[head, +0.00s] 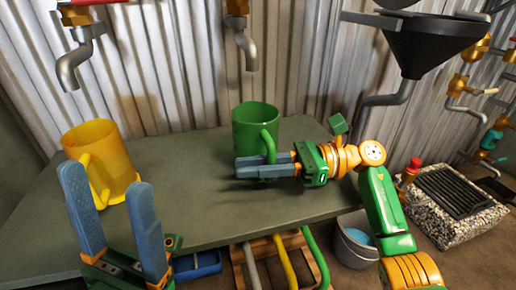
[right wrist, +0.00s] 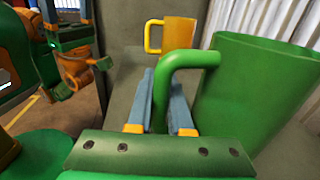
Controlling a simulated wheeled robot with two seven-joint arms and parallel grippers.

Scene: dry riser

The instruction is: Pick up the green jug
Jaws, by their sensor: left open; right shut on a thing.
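The green jug (head: 254,128) stands upright on the grey-green bench in the head view, near the corrugated wall. My right gripper (head: 262,167) reaches it from the right and is shut on its handle. In the right wrist view, the jug's handle (right wrist: 165,85) stands between the two blue fingers of that gripper (right wrist: 163,105), and the jug's body (right wrist: 255,100) is to the right. My left gripper (head: 112,215) is open and empty, fingers pointing up, at the front left of the bench.
A yellow jug (head: 108,158) stands on the bench at the left, behind my left gripper. Taps (head: 78,60) and a dark funnel (head: 420,45) hang above. A bucket (head: 357,240) and a grated stone block (head: 455,205) are at the right. The bench's middle (head: 200,200) is clear.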

